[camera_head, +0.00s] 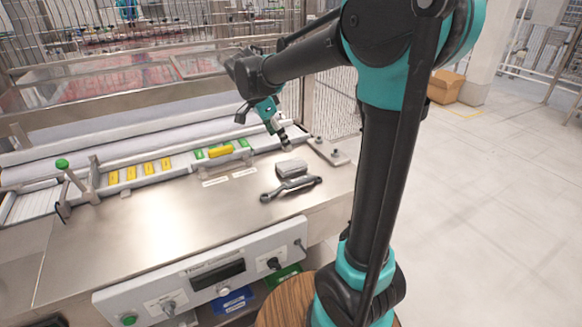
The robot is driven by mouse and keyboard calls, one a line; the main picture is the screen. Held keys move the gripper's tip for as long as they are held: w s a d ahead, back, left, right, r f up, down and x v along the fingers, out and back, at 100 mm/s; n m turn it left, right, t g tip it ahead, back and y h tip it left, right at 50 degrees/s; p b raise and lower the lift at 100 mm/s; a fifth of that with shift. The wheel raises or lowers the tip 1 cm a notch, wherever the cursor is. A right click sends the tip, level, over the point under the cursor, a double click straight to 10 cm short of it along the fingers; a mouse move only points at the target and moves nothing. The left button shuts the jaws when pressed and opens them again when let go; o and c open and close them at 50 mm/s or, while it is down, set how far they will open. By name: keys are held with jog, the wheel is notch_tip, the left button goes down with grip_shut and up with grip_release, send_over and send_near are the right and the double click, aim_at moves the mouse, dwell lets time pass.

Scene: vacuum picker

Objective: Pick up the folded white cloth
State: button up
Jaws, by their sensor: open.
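The folded cloth (291,168) looks light grey-white and lies flat on the steel worktop (190,225), towards its right end. My gripper (284,143) hangs above and slightly behind the cloth, pointing down. It is open and appears apart from the cloth, with nothing visible between its fingers. The fingers are small in this view, so the exact height of the gap is hard to judge.
A dark grey wrench-like tool (290,188) lies just in front of the cloth. A rail with yellow pieces (131,173) runs behind, left. A green-knobbed lever (62,164) stands at left. The worktop's middle is clear. A control panel (205,275) fronts it.

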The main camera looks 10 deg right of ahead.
send_over(291, 163)
jog(key=s+a, duration=0.1)
jog(key=a, duration=0.1)
notch_tip(291, 163, down, 6)
jog(key=shift+r, duration=0.25)
jog(key=shift+x, duration=2.6)
jog(key=shift+w+a+f, duration=0.1)
jog(key=shift+a+f, duration=0.1)
jog(key=shift+f, duration=0.1)
jog(key=shift+c, duration=0.6)
jog(key=c, duration=1.1)
jog(key=shift+r, duration=0.1)
notch_tip(291, 163, up, 20)
jog(key=shift+r, duration=0.15)
